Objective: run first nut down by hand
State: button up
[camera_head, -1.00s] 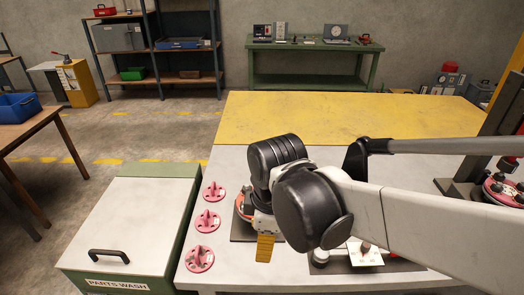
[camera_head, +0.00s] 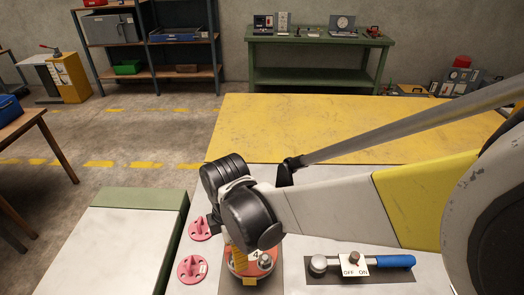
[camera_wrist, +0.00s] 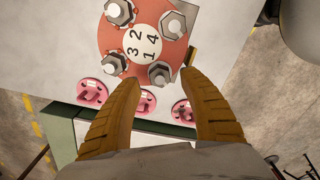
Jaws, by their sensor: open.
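The flanged spool's orange-red face (camera_wrist: 140,15) shows in the wrist view, with a white disc (camera_wrist: 143,42) numbered 1 to 4 at its middle. In the head view, the spool (camera_head: 264,262) is partly hidden by my wrist and fingers. The wrist view does not show how far any nut is threaded.
Pink lugged pieces (camera_head: 192,269) stand along the bench's left side. A blue-handled tool (camera_head: 394,262) lies right of the spool by an OFF/ON plate (camera_head: 355,264). A green-edged, pale-topped box (camera_head: 130,240) adjoins the bench. The yellow bench section (camera_head: 340,125) is clear.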

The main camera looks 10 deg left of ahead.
jog(key=shift+f+b, duration=0.4)
jog(key=shift+f, duration=1.45)
grip_shut()
